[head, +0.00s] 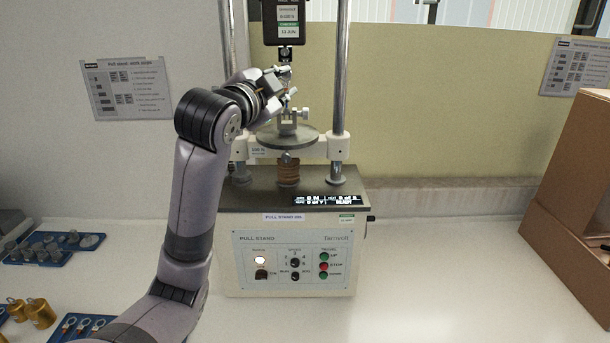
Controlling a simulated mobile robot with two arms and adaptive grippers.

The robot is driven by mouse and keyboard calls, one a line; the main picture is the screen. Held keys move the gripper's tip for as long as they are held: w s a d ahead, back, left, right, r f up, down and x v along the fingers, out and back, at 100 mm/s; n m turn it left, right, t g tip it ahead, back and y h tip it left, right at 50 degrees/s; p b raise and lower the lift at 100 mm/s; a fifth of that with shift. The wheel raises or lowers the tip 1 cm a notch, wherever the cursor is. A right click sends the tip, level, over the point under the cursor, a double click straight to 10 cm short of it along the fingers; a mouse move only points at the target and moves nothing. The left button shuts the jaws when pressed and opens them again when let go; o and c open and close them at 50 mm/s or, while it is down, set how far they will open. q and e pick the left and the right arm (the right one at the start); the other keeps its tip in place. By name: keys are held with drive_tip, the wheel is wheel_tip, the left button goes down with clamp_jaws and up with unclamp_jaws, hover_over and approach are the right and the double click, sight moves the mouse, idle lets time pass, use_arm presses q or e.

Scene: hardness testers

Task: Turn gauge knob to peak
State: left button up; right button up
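The pull stand (292,258) stands on the white bench, with its control panel facing me. Two dark round knobs, an upper one (295,262) and a lower one (295,277), sit mid-panel. Their small labels are too blurred to read, so I cannot tell which is the gauge knob or its setting. The force gauge (287,20) hangs between the posts at the top. My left gripper (287,90) is in front of the posts, between the gauge and the round plate, well above the panel. Its fingers overlap the metal clamp parts, so its opening and any grip are unclear. My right gripper is out of view.
A lit white lamp (260,259), a dark switch (262,274) and green and red buttons (324,266) flank the knobs. A cardboard box (572,205) stands at the right. Blue trays (62,258) with metal parts lie at the left. The bench right of the stand is clear.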

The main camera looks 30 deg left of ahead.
use_arm(q)
drive_tip(key=w+d+f+g, duration=0.1)
drive_tip(key=f, duration=0.8)
drive_tip(key=w+d+f+n+g+h, duration=0.1)
drive_tip(key=w+d+f+g, duration=0.1)
drive_tip(key=f, duration=0.8)
drive_tip(key=shift+w+d+f+g+b, duration=0.15)
drive_tip(key=shift+f+g+b, duration=0.15)
